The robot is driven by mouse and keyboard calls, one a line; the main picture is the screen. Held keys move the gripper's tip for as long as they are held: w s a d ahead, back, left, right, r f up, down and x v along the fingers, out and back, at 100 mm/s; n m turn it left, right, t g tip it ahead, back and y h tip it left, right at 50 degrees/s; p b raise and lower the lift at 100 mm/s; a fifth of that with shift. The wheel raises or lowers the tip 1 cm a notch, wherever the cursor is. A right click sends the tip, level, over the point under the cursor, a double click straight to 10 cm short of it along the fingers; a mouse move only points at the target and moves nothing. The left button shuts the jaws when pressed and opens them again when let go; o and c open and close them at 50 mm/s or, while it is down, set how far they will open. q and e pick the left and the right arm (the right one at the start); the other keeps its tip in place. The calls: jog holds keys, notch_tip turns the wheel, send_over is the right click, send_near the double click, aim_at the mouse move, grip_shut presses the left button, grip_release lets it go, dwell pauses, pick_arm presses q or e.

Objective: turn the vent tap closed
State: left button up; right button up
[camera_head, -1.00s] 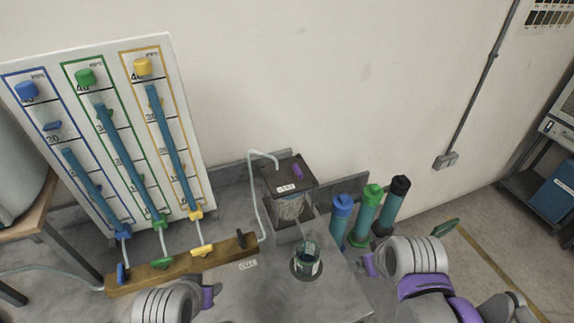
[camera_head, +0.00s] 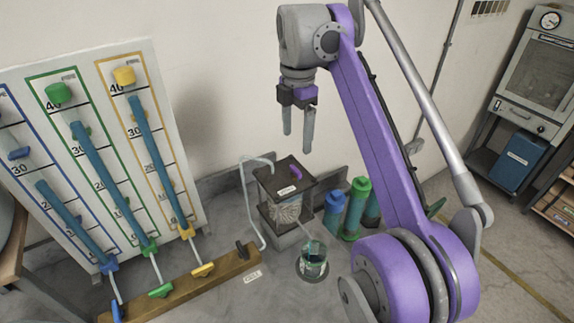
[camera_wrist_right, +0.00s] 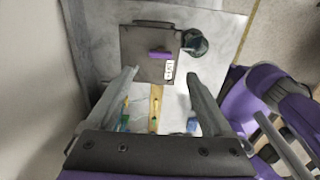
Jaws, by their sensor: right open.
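A short purple lever (camera_head: 296,173) sits on the dark lid of a box (camera_head: 270,183) with clear lower walls; a small white label lies beside it, too small to read for certain. In the right wrist view the lever (camera_wrist_right: 160,54) lies crosswise on the dark lid (camera_wrist_right: 140,38). A black tap handle (camera_head: 242,249) stands at the right end of the wooden manifold (camera_head: 222,268), beside another label. My right gripper (camera_head: 297,142) is open and empty, pointing down above the box, apart from the lever. My left gripper is out of view.
A glass beaker (camera_head: 313,260) stands right of the box. Blue and green bottles (camera_head: 355,205) stand behind it, partly hidden by my right arm. A tube (camera_head: 246,205) loops from the box. A panel with coloured columns (camera_head: 165,140) stands at left.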

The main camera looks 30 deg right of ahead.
aim_at(296, 169)
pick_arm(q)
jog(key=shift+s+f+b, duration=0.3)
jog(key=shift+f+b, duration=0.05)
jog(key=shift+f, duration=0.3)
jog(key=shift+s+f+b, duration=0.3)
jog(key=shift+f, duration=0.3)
pick_arm(e)
notch_tip(296, 169, down, 9)
jog(key=shift+f, duration=0.1)
grip_shut()
